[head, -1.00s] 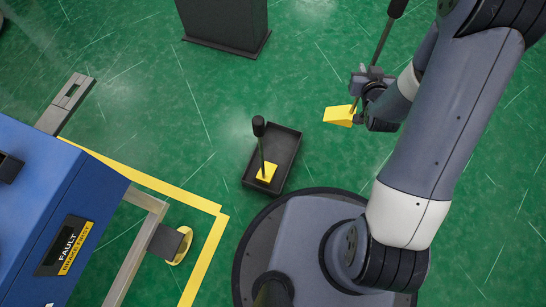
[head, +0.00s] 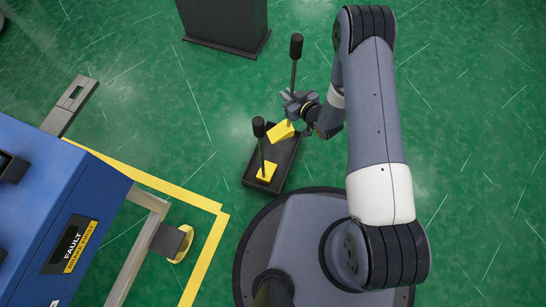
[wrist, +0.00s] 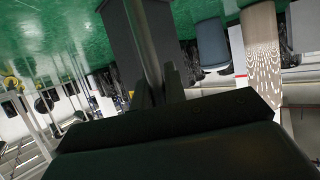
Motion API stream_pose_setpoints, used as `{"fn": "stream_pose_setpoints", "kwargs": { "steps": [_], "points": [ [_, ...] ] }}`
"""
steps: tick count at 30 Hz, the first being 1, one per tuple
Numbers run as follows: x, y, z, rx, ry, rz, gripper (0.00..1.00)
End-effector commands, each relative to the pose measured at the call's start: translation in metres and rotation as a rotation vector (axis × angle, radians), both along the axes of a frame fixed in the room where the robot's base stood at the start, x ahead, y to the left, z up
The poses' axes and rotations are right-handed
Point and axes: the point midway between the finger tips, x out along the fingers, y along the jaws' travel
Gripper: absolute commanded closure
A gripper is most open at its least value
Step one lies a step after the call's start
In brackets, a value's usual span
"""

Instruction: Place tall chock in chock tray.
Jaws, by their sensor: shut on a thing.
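The tall chock, a yellow wedge (head: 282,131) on a long dark handle with a black grip (head: 296,46), hangs from my gripper (head: 299,104). My gripper is shut on the handle, between the grip and the wedge. The wedge appears over the far end of the chock tray (head: 283,179), a black rectangular tray on the floor. I cannot tell whether it touches the tray. In the wrist view the handle (wrist: 146,45) stands between the fingers of my gripper (wrist: 157,88); the wedge is hidden there.
Another yellow chock (head: 266,172) with an upright black-topped handle stands in the tray's near half, close to the held one. A blue machine (head: 50,200) with yellow floor tape is at left. A dark cabinet (head: 225,22) stands behind. The green floor at right is clear.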

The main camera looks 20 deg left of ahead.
Motion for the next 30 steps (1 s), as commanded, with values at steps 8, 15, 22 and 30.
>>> {"fn": "stream_pose_setpoints", "kwargs": {
  "steps": [8,15,22,30],
  "points": [
    [-0.003,0.005,-0.037,0.005,-0.001,0.019,1.00],
    [-0.002,0.005,-0.064,0.006,-0.002,0.018,1.00],
    [-0.003,0.005,-0.080,0.006,-0.003,0.017,1.00],
    [-0.002,0.005,-0.104,0.006,-0.003,0.017,1.00]
  ]
}}
